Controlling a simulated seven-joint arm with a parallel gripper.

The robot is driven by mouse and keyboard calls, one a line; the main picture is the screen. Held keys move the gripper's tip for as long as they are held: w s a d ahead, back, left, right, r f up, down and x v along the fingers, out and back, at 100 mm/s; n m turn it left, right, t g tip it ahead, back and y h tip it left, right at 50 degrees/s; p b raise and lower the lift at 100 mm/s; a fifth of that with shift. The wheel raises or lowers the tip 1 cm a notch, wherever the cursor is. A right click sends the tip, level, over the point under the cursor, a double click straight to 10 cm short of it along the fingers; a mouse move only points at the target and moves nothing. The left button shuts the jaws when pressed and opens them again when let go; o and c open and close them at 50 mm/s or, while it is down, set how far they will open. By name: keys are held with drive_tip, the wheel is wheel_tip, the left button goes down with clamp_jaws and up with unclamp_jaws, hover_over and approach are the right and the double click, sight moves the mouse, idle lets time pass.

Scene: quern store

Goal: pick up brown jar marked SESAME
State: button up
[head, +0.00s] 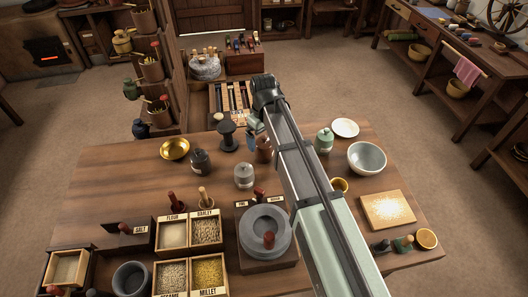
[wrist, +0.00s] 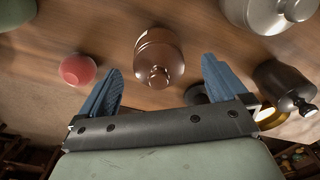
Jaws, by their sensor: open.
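A brown lidded jar (head: 264,151) stands on the wooden table, partly hidden by my arm in the head view. In the wrist view the glossy brown jar (wrist: 158,50) lies between and a little beyond the fingers, its knob pointing towards my gripper. No SESAME mark is readable on it. My gripper (wrist: 163,70) is open, with one blue finger on each side of the jar and a visible gap to each. In the head view one blue finger (head: 252,143) shows just left of the jar; the other is hidden behind my arm.
A dark spool (head: 228,136), grey jar (head: 244,175), dark jar (head: 200,161) and brass bowl (head: 174,148) stand to the left. A green jar (head: 324,140) and grey bowl (head: 367,158) stand to the right. A red cup (wrist: 82,70) is near the left finger in the wrist view.

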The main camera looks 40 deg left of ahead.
sight(265, 143)
drive_tip(key=shift+d+f, duration=0.15)
drive_tip(key=shift+f, duration=1.1)
drive_tip(key=shift+d+f, duration=0.1)
drive_tip(key=shift+f, duration=1.1)
drive_tip(key=c, duration=1.3)
drive_tip(key=shift+c, duration=0.4)
drive_tip(key=shift+r, duration=0.2)
